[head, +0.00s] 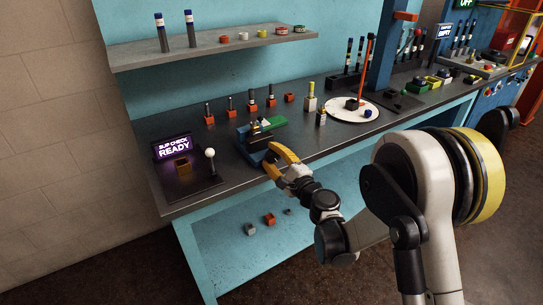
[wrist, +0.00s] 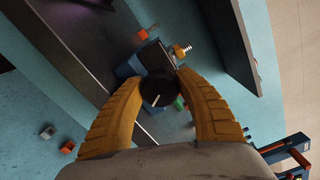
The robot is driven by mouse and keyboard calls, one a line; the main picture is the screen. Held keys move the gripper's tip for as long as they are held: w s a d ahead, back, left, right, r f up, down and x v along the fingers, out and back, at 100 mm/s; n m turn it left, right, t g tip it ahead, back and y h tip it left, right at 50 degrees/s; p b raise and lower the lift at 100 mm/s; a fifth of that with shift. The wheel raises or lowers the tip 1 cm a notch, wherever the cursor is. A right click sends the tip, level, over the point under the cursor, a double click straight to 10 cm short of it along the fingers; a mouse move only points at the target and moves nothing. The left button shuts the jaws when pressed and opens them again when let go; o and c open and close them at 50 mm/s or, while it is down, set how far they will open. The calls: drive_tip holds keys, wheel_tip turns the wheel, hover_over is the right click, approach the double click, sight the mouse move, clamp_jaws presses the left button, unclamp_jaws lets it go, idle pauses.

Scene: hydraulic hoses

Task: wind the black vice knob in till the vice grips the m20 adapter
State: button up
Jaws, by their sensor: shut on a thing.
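The blue vice (head: 246,138) stands near the front edge of the dark bench, left of centre in the head view. It also shows in the wrist view (wrist: 127,67). The round black vice knob (wrist: 158,89) faces the wrist camera and has a short white mark. My gripper (wrist: 160,81) is shut on the knob, with one yellow finger on each side. In the head view my gripper (head: 269,157) reaches the vice from the front. A brass fitting (wrist: 181,50), which looks like the m20 adapter, shows just beyond the knob; whether the jaws touch it is hidden.
A lit sign (head: 172,147) and a white-balled lever (head: 210,154) stand left of the vice. Several small fittings line the bench back, under a shelf (head: 215,48). A round white plate (head: 343,107) is to the right.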

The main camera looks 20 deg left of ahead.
drive_tip(key=o, duration=1.2)
drive_tip(key=shift+s, duration=0.1)
drive_tip(key=shift+v, duration=3.95)
drive_tip(key=shift+d, duration=0.1)
